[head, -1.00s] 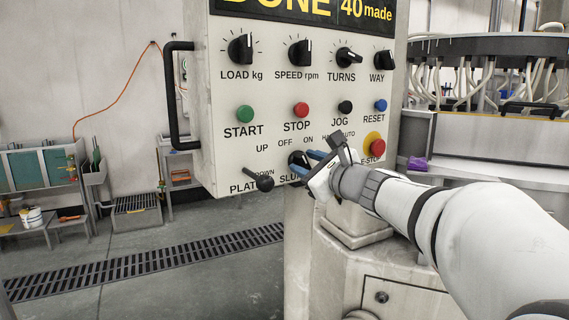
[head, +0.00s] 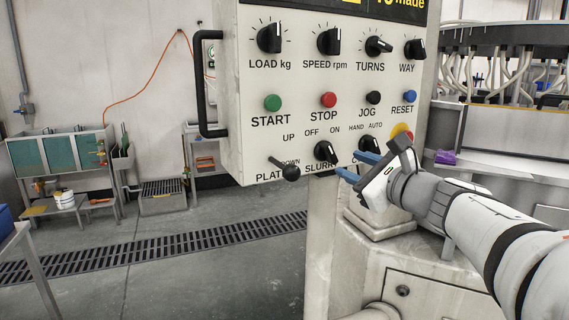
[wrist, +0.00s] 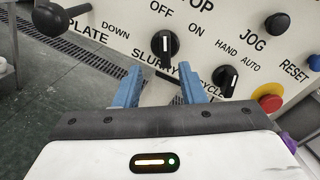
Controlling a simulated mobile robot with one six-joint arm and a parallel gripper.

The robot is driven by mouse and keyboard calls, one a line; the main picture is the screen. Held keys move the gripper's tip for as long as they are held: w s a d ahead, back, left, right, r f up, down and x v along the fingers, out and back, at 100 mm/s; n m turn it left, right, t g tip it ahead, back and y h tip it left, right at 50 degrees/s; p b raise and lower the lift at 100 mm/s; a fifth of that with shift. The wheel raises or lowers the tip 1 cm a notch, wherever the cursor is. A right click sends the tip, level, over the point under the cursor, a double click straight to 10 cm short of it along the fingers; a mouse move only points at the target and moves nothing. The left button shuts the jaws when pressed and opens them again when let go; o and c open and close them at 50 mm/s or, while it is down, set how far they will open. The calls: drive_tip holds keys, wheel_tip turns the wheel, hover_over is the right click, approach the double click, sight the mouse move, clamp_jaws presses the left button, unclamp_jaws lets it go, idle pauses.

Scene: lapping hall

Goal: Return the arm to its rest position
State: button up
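My gripper (head: 353,164) has two blue fingers spread apart with nothing between them. In the head view it is in front of the lower right of the white control panel (head: 345,75), just right of the SLURRY knob (head: 325,152). In the wrist view the open fingers (wrist: 159,72) point at the panel's lower edge. The SLURRY knob (wrist: 164,44) stands clear beyond them, its white mark pointing nearly straight up. The CYCLE knob (wrist: 225,78) is beyond the right finger. My wrist hides part of the red E-STOP button (head: 403,137) in the head view.
The black PLATE lever (head: 286,168) sticks out at the panel's lower left. A black handle (head: 203,85) is on its left side. A machine with many hoses (head: 510,75) stands behind on the right. Open floor (head: 215,275) with a drain grate (head: 150,248) lies left.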

drive_tip(key=s+a+f+n+g+p, duration=0.8)
drive_tip(key=s+n, duration=0.1)
drive_tip(key=n, duration=0.3)
drive_tip(key=s+d+f+n+g+h+p, duration=0.2)
drive_tip(key=s+n+h+p, duration=0.1)
drive_tip(key=s+n, duration=0.2)
drive_tip(key=s+d+f+n+g+h+p, duration=0.3)
drive_tip(key=s+n+h+p, duration=0.1)
drive_tip(key=s+n, duration=0.2)
drive_tip(key=shift+d+n+g+h, duration=0.3)
drive_tip(key=shift+d+n, duration=0.05)
drive_tip(key=shift+n, duration=0.45)
drive_tip(key=shift+s, duration=0.1)
